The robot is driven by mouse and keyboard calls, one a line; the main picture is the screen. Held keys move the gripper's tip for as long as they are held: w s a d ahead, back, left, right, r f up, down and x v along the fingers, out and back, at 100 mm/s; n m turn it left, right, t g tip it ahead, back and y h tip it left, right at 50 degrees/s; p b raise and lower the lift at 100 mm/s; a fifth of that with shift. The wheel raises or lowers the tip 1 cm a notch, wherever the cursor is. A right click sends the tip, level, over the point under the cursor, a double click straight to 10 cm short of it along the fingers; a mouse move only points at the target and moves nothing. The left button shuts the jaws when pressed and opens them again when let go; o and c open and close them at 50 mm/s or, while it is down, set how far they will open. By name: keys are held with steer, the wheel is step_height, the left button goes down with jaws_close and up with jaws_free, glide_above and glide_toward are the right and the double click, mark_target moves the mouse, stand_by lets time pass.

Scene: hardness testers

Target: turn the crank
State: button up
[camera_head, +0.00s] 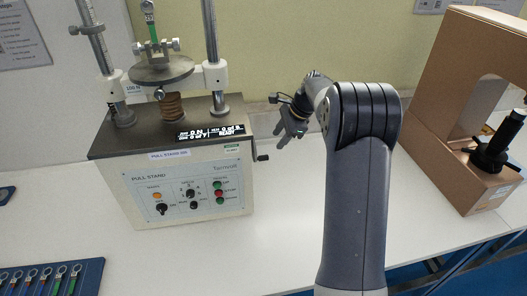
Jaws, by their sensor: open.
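A pull stand (170,185) with a pale front panel and two steel columns stands on the white table at left. A small black crank handle (262,157) sticks out of its right side, near the top of the housing. My gripper (283,139) is open and empty. In the picture it is just above and right of the crank, apart from it. How far it is from the crank in depth I cannot tell.
A round plate (161,70) and a coil spring (171,106) sit on the stand. A blue tray (92,284) with several small ringed parts lies at the front left. A brown box-like machine (455,135) stands at right. The table (282,215) between is mostly clear.

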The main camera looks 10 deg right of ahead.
mark_target(266, 156)
steer(key=p+x, duration=0.1)
steer(key=x, duration=0.8)
steer(key=shift+a+f+p, duration=0.15)
steer(key=shift+f+p, duration=0.15)
steer(key=shift+p, duration=0.1)
jaws_close()
